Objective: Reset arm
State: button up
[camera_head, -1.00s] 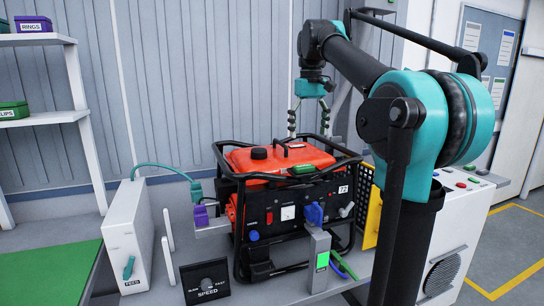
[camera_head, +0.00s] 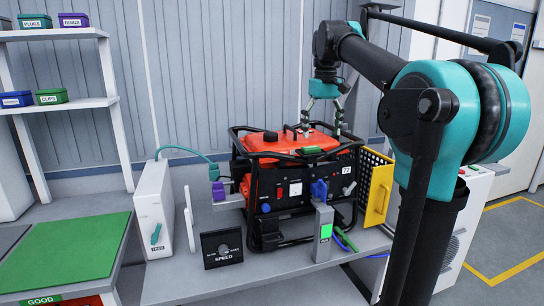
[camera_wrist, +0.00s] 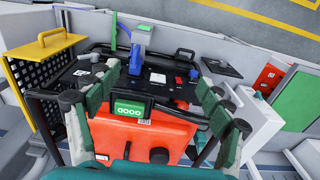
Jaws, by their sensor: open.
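My gripper (camera_head: 322,117) is open, with its fingers pointing down over the rear right part of the red generator (camera_head: 278,143). In the wrist view my gripper's fingers (camera_wrist: 156,100) are spread wide above the generator's red top (camera_wrist: 140,136), with nothing between them that I can see held. The generator sits in a black tube frame on a grey bench. Whether the fingertips touch the frame is hard to tell. My arm reaches in from the right side of the head view.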

jog(key=s+d+f+m+t, duration=0.1)
jog(key=s+f, duration=0.6)
jog(key=f, duration=0.6)
jog(key=s+d+f+m+t, duration=0.1)
jog(key=s+f, duration=0.6)
jog(key=f, duration=0.7)
jog(key=s+d+f+m+t, duration=0.1)
jog(key=s+f+t, duration=0.1)
jog(key=s+f, duration=0.5)
notch_tip(320, 180, down, 6)
jog(key=shift+d+f, duration=0.15)
jog(key=shift+d, duration=0.25)
